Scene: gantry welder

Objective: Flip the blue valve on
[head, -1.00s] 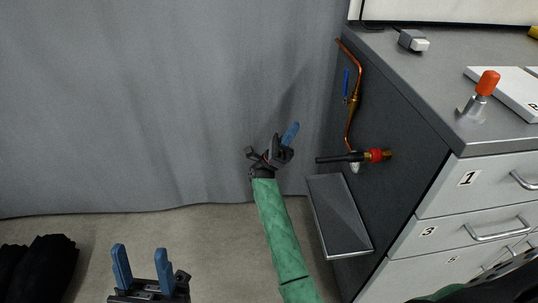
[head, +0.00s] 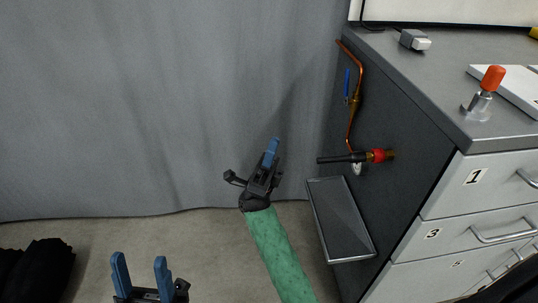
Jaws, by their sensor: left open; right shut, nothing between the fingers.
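The blue valve (head: 347,84) is a small upright blue lever on a copper pipe (head: 354,103), fixed to the dark side of the cabinet. My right gripper (head: 273,147), on a green-sleeved arm, is left of the pipe and lower than the lever, clear of both. Its blue fingers are together and empty, pointing up. My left gripper (head: 140,268) is at the bottom left, open, with two blue fingers apart and nothing between them. It is far from the valve.
A black nozzle with a red collar (head: 377,156) sticks out left from the cabinet (head: 400,165) below the pipe. A metal tray (head: 341,219) juts out beneath it. An orange-topped knob (head: 492,79) stands on the cabinet top. A grey curtain (head: 150,100) hangs behind.

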